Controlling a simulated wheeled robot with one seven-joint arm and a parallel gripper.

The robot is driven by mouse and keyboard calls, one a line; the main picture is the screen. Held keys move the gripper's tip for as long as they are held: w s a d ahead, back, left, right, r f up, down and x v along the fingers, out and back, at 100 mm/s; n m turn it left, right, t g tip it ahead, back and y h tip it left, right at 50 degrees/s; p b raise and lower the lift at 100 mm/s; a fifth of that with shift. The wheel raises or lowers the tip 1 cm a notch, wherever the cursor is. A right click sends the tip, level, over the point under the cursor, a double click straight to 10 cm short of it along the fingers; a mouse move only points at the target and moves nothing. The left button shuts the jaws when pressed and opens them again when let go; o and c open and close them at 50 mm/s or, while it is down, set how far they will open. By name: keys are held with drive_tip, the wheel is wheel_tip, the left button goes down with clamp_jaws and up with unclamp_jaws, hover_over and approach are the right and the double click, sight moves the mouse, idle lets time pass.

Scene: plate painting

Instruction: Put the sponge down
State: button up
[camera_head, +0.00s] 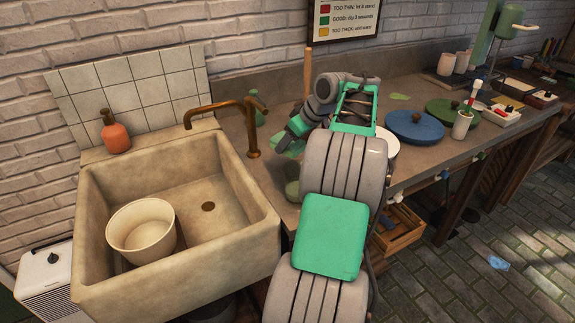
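My gripper (284,142) points down and left at the counter (240,130), just right of the sink's brass tap. Its fingertips are small and dark here, and I cannot tell whether they are open or shut. A pale green patch (297,148) lies at the fingertips; I cannot tell whether it is a sponge or spilled glaze. I cannot make out a sponge for certain. My own arm hides much of the counter behind and below the gripper.
A stone sink (245,215) holding a cream bucket (142,230) is at left, with a brass tap (252,135) beside my gripper. An orange soap bottle (115,133) stands behind it. Blue (415,127) and green (452,112) discs lie on the counter at right.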

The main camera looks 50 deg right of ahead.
wheel_tip(320, 180, down, 6)
drive_tip(key=shift+r+b, duration=0.15)
drive_tip(key=shift+b, duration=0.35)
drive_tip(key=shift+s+a+f+b, duration=0.1)
drive_tip(key=shift+f+b, duration=0.3)
drive_tip(key=shift+f, duration=0.3)
drive_tip(key=o, duration=1.2)
drive_tip(key=shift+s+f, duration=0.1)
drive_tip(key=shift+f, duration=0.25)
drive_tip(key=shift+a, duration=0.1)
drive_tip(key=shift+r, duration=0.1)
drive_tip(key=p+v, duration=0.1)
drive_tip(key=v, duration=0.3)
drive_tip(key=p+v, duration=0.1)
drive_tip(key=v, duration=0.4)
drive_tip(key=w+p+v, duration=0.1)
drive_tip(key=v, duration=0.3)
drive_tip(key=shift+r+p, duration=0.3)
drive_tip(key=shift+r, duration=0.25)
